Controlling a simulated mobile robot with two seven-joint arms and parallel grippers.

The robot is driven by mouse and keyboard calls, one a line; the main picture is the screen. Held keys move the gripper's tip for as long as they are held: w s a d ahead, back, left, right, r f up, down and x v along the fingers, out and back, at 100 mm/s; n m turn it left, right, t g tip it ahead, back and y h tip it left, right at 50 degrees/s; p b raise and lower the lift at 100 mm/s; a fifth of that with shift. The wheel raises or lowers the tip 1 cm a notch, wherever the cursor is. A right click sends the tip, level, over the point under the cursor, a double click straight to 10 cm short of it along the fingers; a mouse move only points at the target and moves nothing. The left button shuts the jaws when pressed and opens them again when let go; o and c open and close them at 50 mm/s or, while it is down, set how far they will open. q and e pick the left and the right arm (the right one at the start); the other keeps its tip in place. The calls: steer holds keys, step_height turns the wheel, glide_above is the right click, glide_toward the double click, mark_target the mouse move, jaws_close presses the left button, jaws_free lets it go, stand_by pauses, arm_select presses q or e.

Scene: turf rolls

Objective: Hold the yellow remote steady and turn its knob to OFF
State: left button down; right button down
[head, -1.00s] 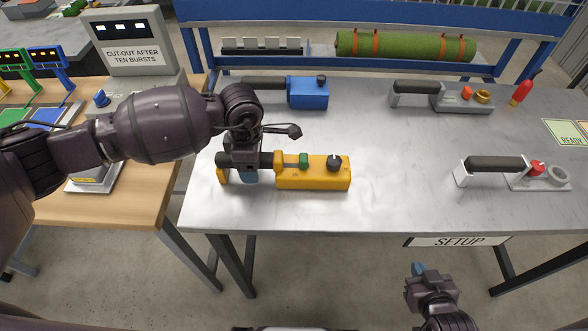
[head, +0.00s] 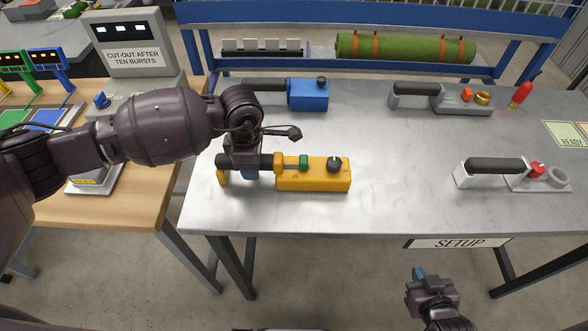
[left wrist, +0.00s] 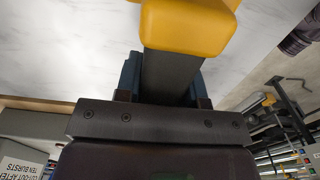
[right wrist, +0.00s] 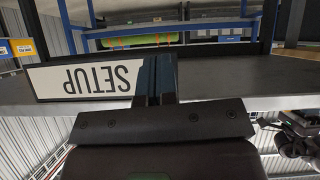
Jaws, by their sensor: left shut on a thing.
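The yellow remote (head: 318,180) lies on the metal table, its box to the right and its dark handle (head: 265,161) to the left. A black knob (head: 334,163) with a pale mark and a green button (head: 303,160) sit on top; the OFF marking is too small to read. My left gripper (head: 250,173) is shut on the handle; the left wrist view shows the dark bar (left wrist: 172,75) between its fingers and a yellow end (left wrist: 190,25) beyond. My right gripper (head: 419,273) is empty in front of the table, its blue fingers (right wrist: 156,78) close together.
A blue remote (head: 308,93) lies behind the yellow one. Two grey handled devices (head: 465,100) (head: 540,177) lie to the right, near a red marker-like item (head: 520,94). The SETUP sign (head: 457,241) hangs at the front edge. The table's middle is clear.

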steer(key=shift+w+a+r, duration=0.1)
steer(key=shift+w+r, duration=0.05)
steer(key=shift+w, duration=0.3)
